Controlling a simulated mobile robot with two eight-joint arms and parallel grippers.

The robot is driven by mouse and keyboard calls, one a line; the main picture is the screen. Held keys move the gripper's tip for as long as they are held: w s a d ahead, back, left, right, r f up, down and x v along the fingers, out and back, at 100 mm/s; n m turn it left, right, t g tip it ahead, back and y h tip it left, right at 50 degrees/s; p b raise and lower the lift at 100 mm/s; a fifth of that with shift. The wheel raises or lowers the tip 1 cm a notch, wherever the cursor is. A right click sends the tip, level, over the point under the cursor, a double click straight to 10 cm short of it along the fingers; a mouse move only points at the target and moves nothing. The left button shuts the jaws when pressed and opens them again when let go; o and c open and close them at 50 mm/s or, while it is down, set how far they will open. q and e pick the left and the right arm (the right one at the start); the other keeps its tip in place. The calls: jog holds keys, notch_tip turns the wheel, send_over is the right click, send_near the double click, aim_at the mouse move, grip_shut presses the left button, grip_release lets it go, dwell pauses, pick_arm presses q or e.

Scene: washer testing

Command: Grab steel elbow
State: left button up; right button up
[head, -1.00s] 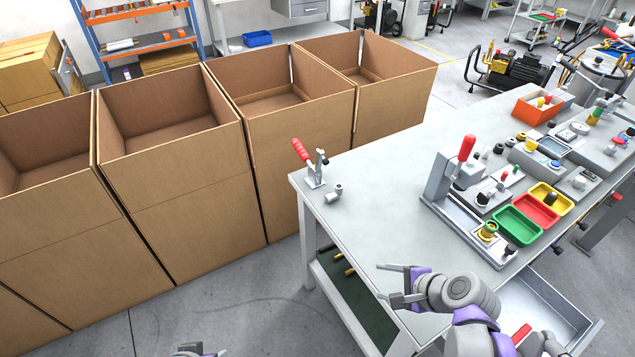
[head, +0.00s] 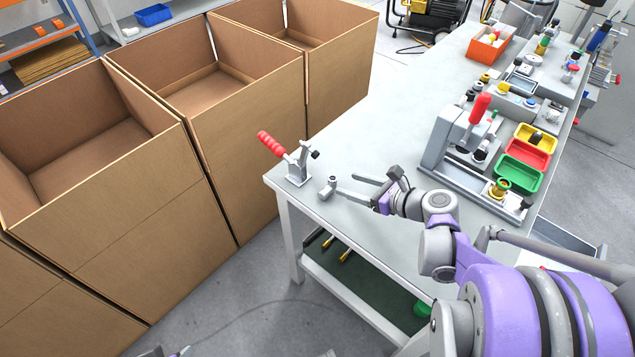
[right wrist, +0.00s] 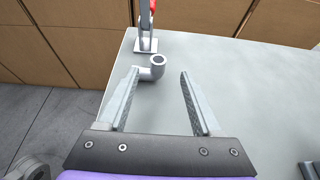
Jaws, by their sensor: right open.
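The steel elbow (head: 328,188) is a small grey pipe bend lying on the near left corner of the workbench (head: 345,240), next to a toggle clamp. My right gripper (head: 354,187) is open and low over the bench, its fingers pointing left at the elbow. In the right wrist view the elbow (right wrist: 153,69) is just beyond the fingertips (right wrist: 160,73), nearer the left finger; its left end is close to that fingertip, and I cannot tell if they touch. Nothing is between the fingers. My left gripper (head: 165,352) barely shows at the bottom edge; its jaws cannot be made out.
The toggle clamp with a red handle (head: 290,160) stands right behind the elbow. Large open cardboard boxes (head: 240,140) stand left of the bench. A grey fixture (head: 455,140), green tray (head: 519,174) and red tray (head: 528,153) are at the right. The bench middle is clear.

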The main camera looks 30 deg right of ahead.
aim_at(329, 178)
jog(key=x, duration=0.4)
jog(key=shift+w+a+f, duration=0.1)
jog(key=shift+w+f, duration=0.05)
jog(key=shift+b+x, duration=0.55)
jog(key=shift+x, duration=2.25)
jog(key=shift+a, duration=0.1)
grip_shut()
